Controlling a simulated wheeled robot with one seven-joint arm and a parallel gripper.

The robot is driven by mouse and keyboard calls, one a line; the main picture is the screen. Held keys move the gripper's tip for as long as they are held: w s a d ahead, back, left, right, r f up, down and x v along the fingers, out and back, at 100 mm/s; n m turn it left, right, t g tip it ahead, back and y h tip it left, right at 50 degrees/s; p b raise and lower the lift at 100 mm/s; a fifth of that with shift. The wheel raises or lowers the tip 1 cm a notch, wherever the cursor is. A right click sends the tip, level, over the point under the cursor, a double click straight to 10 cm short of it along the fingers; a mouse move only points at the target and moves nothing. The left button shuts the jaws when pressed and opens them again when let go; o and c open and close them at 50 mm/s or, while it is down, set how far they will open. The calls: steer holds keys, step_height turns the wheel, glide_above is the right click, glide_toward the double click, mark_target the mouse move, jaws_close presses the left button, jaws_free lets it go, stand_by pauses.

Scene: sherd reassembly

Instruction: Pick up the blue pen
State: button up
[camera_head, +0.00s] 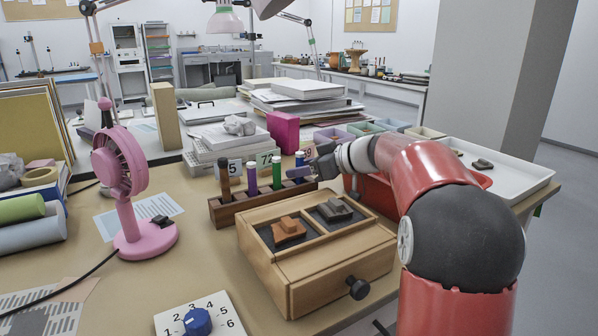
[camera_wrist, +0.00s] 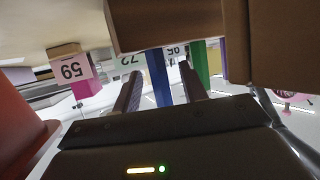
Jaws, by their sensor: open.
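The blue pen (camera_head: 299,159) stands upright at the right end of a wooden pen rack (camera_head: 232,212). In the head view its lower part is hidden behind my gripper (camera_head: 300,173). In the wrist view, which is upside down, the blue pen (camera_wrist: 157,78) shows between the two fingers of my open gripper (camera_wrist: 160,72). I cannot tell whether either finger touches it. The green pen (camera_head: 277,171) stands just left of it and shows close outside one finger in the wrist view (camera_wrist: 200,72).
Purple (camera_head: 252,177) and brown (camera_head: 225,178) pens stand farther left in the rack. Number cards and a magenta block (camera_head: 283,132) are behind it. A wooden box with sherds (camera_head: 312,262) stands in front. A pink fan (camera_head: 122,180) is left, a red tray (camera_head: 372,192) right.

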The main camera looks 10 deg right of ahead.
steer(key=shift+x, duration=1.4)
steer(key=shift+r, duration=0.1)
jaws_close()
